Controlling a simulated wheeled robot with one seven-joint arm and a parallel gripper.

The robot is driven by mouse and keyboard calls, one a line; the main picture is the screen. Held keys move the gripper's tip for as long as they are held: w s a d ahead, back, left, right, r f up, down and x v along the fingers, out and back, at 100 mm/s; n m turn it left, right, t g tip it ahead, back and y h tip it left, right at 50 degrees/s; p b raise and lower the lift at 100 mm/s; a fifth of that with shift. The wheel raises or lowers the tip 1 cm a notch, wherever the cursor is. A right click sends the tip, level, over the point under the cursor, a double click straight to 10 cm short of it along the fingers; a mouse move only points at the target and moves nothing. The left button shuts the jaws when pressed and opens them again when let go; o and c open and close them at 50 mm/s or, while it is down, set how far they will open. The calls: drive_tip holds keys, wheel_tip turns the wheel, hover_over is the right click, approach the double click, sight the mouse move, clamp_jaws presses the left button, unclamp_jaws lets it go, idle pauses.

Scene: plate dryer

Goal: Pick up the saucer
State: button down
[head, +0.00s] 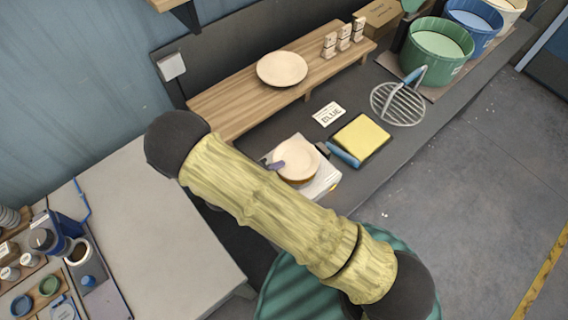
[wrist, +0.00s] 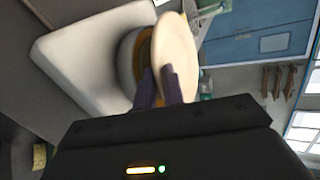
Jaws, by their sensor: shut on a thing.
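The saucer (head: 297,158) is a round cream dish low in the middle of the head view. In the wrist view the saucer (wrist: 176,52) stands edge-on, with my gripper (wrist: 160,84) shut on its rim. The purple fingers lie on both sides of it. In the head view one purple fingertip of my gripper (head: 277,165) shows at the saucer's left edge; my arm hides the rest. A brownish-yellow round thing shows just under the saucer, above a white block (head: 322,186). I cannot tell whether the saucer touches what is under it.
Green and blue tubs stand at the back right. The grey table at left has bare room.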

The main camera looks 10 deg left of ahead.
drive_tip(key=shift+r+b, duration=1.25)
drive_tip(key=shift+r, duration=3.7)
